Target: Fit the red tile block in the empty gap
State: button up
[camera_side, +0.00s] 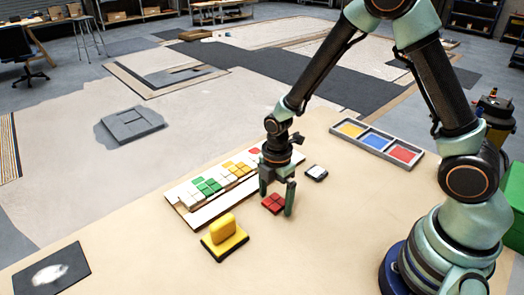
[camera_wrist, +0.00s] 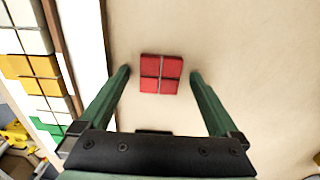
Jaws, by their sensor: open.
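The red tile block (camera_side: 273,203), a square of small red tiles, lies flat on the tan table. In the wrist view the red tile block (camera_wrist: 161,74) sits between my two fingers with a space on each side. My gripper (camera_side: 277,203) is open and low over the block, its fingers on either side; it also shows in the wrist view (camera_wrist: 159,73). The mosaic panel (camera_side: 190,201) lies left of my gripper, with white, green and yellow tiles and a bit of red at its far end. My arm hides part of the panel, and I cannot make out the empty gap.
A yellow block with a handle-like top (camera_side: 224,236) stands in front of the panel. A small dark-edged white piece (camera_side: 316,173) lies right of my gripper.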

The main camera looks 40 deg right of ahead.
aim_at(275, 201)
jog(key=c, duration=1.5)
notch_tip(275, 201, up, 19)
jog(key=w+d+f, duration=0.2)
jog(key=w+d, duration=0.1)
jog(key=w, duration=0.1)
jog(key=w+d+f, duration=0.3)
jog(key=w+d, duration=0.1)
jog(key=w, duration=0.1)
jog(key=w+d+f, duration=0.3)
jog(key=w, duration=0.2)
jog(key=shift+d+f, duration=0.15)
jog(key=shift+d, duration=0.05)
